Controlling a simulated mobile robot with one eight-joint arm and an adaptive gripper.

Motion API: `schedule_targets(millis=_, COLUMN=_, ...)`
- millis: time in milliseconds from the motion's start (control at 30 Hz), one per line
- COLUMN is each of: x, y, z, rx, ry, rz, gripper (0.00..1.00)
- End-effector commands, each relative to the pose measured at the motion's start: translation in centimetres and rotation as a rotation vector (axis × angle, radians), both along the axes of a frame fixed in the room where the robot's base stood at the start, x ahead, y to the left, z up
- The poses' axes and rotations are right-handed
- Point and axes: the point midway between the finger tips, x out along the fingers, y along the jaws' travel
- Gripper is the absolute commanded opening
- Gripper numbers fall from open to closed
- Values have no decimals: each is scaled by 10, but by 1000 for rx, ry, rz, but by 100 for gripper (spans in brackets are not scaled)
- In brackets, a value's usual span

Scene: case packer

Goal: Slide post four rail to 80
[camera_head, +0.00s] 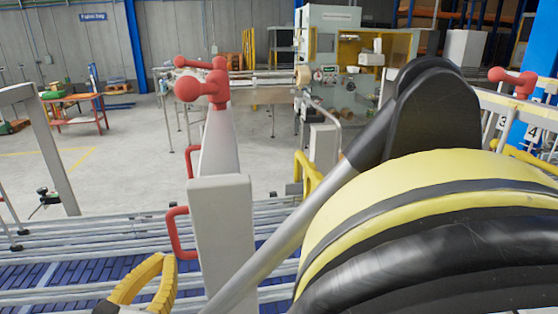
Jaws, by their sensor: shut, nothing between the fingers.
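A red clamp handle with round knobs (205,85) sits at the far end of a pale grey bar (222,230), left of centre. A red D-shaped handle (180,232) is on the bar's left side. A second red clamp handle (513,80) stands at the right edge. Below it are small plates marked 3 (503,122) and 4 (532,132). I cannot make out any scale or a reading of 80. My yellow and black arm fills the lower right and hides much of that side.
A conveyor with metal rails and blue slats (60,275) crosses the front. Open grey floor lies behind it. A packing machine (335,70) stands at the back, with a red-framed table (78,112) at the left. A blue post (523,105) rises at the right.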

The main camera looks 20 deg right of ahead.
Motion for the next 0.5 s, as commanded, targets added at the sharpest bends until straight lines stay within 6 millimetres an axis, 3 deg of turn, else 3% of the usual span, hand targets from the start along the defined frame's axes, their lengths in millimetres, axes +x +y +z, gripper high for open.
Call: schedule_targets(millis=500, x=-13, y=1, z=0, rx=0, ry=0, rz=5, gripper=0)
